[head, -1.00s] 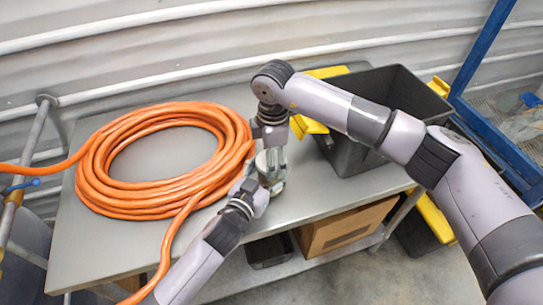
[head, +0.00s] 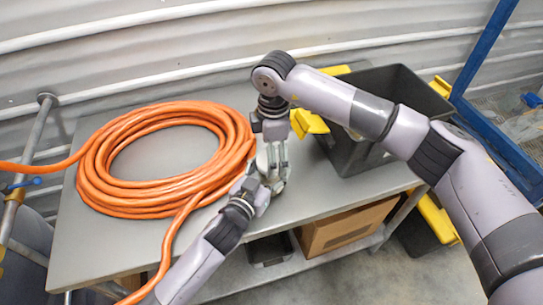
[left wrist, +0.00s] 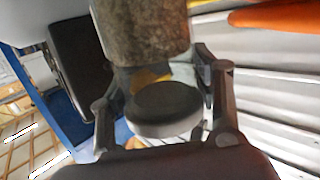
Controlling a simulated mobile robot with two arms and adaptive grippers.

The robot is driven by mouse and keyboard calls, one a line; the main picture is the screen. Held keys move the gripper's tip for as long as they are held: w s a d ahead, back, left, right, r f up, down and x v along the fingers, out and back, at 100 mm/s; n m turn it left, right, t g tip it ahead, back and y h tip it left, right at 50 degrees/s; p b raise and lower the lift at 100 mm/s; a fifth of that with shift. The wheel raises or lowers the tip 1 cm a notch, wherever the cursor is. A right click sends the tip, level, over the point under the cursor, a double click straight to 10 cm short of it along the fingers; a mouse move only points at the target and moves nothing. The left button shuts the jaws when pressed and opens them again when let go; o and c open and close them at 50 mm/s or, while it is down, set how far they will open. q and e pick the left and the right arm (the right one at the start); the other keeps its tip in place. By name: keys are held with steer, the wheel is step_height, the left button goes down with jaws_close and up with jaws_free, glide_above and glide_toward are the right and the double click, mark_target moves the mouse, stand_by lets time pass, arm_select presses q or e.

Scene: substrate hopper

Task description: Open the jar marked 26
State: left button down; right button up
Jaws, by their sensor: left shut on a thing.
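A jar with a brown, speckled body (left wrist: 153,30) is at the top of the left wrist view, between my left fingers. A grey round disc (left wrist: 165,108) shows below it; I cannot tell whether it is the jar's lid or base. No number 26 is legible. My left gripper (head: 266,176) is shut on the jar, and its fingers also show in the left wrist view (left wrist: 165,90). My right gripper (head: 274,152) points down from above at the same spot over the table. Its fingers overlap the left ones, so its grip is unclear. The fingers mostly hide the jar in the head view.
A thick orange hose coil (head: 100,185) lies on the grey table (head: 85,250), left of the grippers. A black bin (head: 360,158) with yellow parts stands at the right. A cardboard box (head: 345,228) is on the lower shelf. A blue frame (head: 500,145) rises at the far right.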

arm_select(q)
steer(key=shift+f, duration=0.1)
arm_select(e)
step_height(320, 180, up, 3)
steer(key=shift+f, duration=0.1)
steer(key=shift+c, duration=0.4)
step_height(320, 180, up, 3)
steer(key=shift+d+f+n, duration=0.1)
steer(key=shift+f+n, duration=0.1)
steer(key=shift+n, duration=0.2)
steer(key=shift+d+r, duration=0.1)
steer(key=shift+r, duration=0.15)
steer(key=shift+f, duration=3.8)
steer(key=shift+c, duration=0.6)
steer(key=c, duration=1.1)
steer(key=o, duration=1.3)
steer(key=shift+r, duration=0.1)
